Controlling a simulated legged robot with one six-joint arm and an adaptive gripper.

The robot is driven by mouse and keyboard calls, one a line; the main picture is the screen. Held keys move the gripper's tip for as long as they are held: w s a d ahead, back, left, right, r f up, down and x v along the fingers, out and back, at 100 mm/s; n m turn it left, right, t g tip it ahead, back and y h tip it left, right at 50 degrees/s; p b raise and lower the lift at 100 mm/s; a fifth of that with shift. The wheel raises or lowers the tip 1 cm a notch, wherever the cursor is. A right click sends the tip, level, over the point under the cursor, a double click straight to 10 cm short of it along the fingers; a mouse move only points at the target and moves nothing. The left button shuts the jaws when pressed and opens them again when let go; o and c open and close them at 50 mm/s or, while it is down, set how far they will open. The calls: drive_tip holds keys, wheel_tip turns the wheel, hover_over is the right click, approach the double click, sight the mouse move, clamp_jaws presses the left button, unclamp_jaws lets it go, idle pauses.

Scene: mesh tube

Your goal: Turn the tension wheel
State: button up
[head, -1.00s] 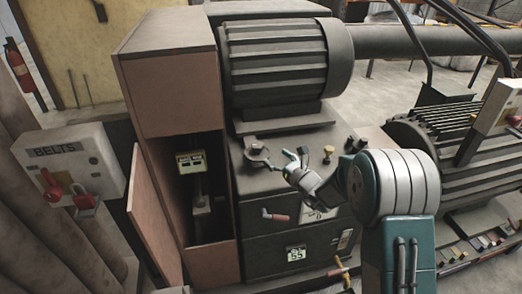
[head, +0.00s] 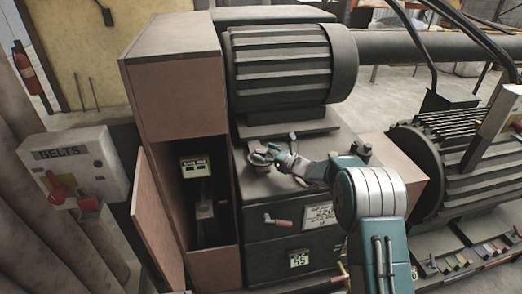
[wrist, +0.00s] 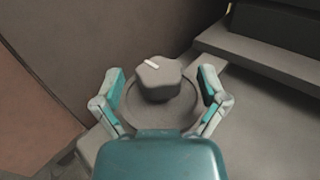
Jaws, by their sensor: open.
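The tension wheel (wrist: 158,84) appears in the wrist view as a dark, lobed knob with a white mark on top. It sits on a round base (wrist: 187,118) on the machine's flat top. My gripper (wrist: 161,76) is open, with one teal-and-grey finger on each side of the wheel. A gap shows between each finger and the knob. In the head view, the wheel (head: 259,158) is small and partly covered by my gripper (head: 274,153), which reaches in from the right.
A ribbed motor (head: 285,65) stands just behind the wheel. An open cabinet (head: 173,97) with its door ajar is at the left, beside a BELTS box (head: 80,163) with red handles. A red-handled lever (head: 279,221) sticks out of the machine's front.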

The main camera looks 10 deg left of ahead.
drive_tip(key=shift+w+a, duration=0.3)
drive_tip(key=shift+a, duration=0.3)
drive_tip(key=c, duration=1.2)
drive_tip(key=shift+o, duration=0.2)
drive_tip(key=shift+m+t, duration=0.3)
drive_tip(key=shift+t, duration=0.1)
drive_tip(key=m+t+h, duration=0.3)
drive_tip(key=t, duration=0.1)
drive_tip(key=shift+m+t+h, duration=1.1)
drive_tip(key=shift+h, duration=0.2)
drive_tip(key=shift+r, duration=0.1)
